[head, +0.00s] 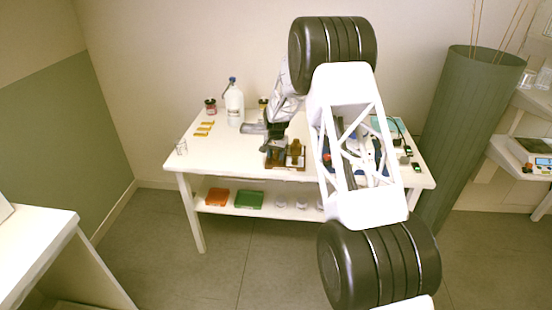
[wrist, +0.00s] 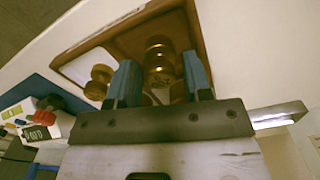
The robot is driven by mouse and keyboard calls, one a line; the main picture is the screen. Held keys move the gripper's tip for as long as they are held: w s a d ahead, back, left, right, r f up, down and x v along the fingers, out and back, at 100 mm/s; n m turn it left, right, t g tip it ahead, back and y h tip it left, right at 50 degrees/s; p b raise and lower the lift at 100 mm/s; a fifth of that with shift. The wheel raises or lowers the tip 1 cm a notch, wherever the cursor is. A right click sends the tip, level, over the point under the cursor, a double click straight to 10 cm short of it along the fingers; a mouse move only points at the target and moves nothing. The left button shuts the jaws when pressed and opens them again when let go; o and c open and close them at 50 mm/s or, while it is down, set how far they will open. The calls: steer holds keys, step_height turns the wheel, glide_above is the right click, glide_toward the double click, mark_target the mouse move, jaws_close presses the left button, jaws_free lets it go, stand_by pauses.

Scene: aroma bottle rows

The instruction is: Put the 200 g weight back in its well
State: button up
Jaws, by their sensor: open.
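My gripper (wrist: 161,82) is open over a brown wooden weight box, whose rim (wrist: 200,22) shows in the wrist view. Its two blue fingers stand on either side of a knobbed brass weight (wrist: 158,58); I cannot tell whether they touch it. Another brass weight (wrist: 98,82) stands left of the left finger, near a pale panel in the box. No mass marking is readable, so I cannot tell which is the 200 g weight. The wells are mostly hidden. In the head view the box (head: 298,163) sits near the table's front edge, with my gripper (head: 272,143) above its left part.
The white table (head: 215,155) holds a white bottle (head: 235,105), small dark jars, yellow pieces (head: 204,128) and a wire stand (head: 181,146). My arm hides much of its right side. A display device (wrist: 38,132) lies left of the box in the wrist view. The front left is clear.

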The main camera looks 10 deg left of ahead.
mark_target(277, 154)
step_height(277, 154, up, 10)
steer(key=shift+r, duration=0.1)
stand_by(0.4)
stand_by(0.8)
steer(key=s+d+r+n+t, duration=0.1)
steer(key=s+d+r, duration=0.9)
steer(key=s+r, duration=0.35)
steer(key=s+d+r, duration=0.9)
steer(key=s+r, duration=0.3)
steer(key=s, duration=0.3)
steer(key=s+d, duration=0.3)
steer(key=s, duration=0.9)
steer(key=s+d+f+n+t, duration=0.1)
steer(key=s+d, duration=0.3)
steer(key=s, duration=0.9)
steer(key=s+d+f, duration=0.1)
steer(key=s+d, duration=0.2)
steer(key=s, duration=1)
steer(key=shift+s+d+f+n+t, duration=0.15)
steer(key=shift+d+n+t, duration=0.15)
steer(key=shift+n, duration=0.1)
